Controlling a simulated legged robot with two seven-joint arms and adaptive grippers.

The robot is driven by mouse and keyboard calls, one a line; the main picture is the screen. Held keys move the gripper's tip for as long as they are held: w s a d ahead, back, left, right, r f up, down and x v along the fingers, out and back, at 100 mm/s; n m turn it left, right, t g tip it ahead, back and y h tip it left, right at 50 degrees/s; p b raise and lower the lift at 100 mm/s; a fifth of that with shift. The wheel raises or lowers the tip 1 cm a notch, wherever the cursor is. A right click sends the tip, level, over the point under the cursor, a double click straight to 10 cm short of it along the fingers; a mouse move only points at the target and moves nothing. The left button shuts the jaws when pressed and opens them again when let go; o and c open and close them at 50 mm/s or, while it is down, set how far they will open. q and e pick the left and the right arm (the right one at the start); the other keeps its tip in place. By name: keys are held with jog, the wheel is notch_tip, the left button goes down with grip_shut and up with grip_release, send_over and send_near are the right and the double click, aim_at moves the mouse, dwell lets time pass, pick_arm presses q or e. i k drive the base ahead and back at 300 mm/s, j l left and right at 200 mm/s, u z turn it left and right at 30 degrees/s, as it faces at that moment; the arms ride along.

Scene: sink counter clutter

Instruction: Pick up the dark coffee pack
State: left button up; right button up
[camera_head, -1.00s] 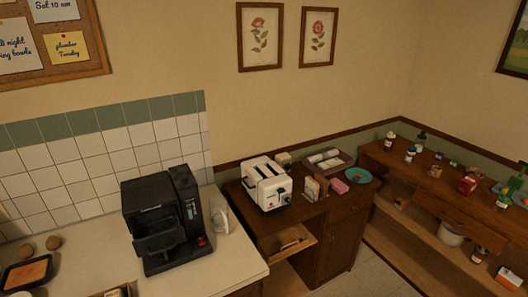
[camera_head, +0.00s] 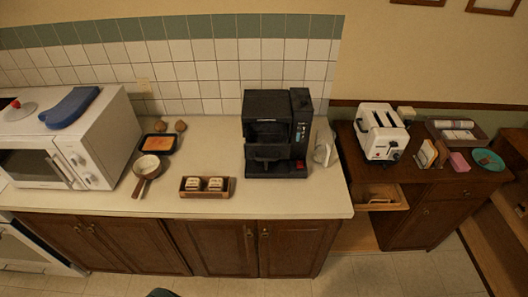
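I cannot pick out a dark coffee pack in this view. A black coffee machine (camera_head: 277,135) stands on the white counter (camera_head: 330,198) against the tiled wall. In front of it and to its left, a small wooden tray (camera_head: 205,194) holds two pale, dark-marked items (camera_head: 215,184) too small to read. Neither of my grippers can be made out. A small dark shape (camera_head: 160,292) cuts the bottom edge; I cannot tell what it is.
A white microwave (camera_head: 70,140) stands at the left with a blue cloth-like thing on top. A small pan (camera_head: 147,166) and a dark tray (camera_head: 158,144) lie beside it. Right of the counter, a wooden cabinet (camera_head: 425,195) with an open drawer carries a toaster (camera_head: 381,131).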

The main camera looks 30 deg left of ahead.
aim_at(192, 184)
jog(key=u, duration=1.85)
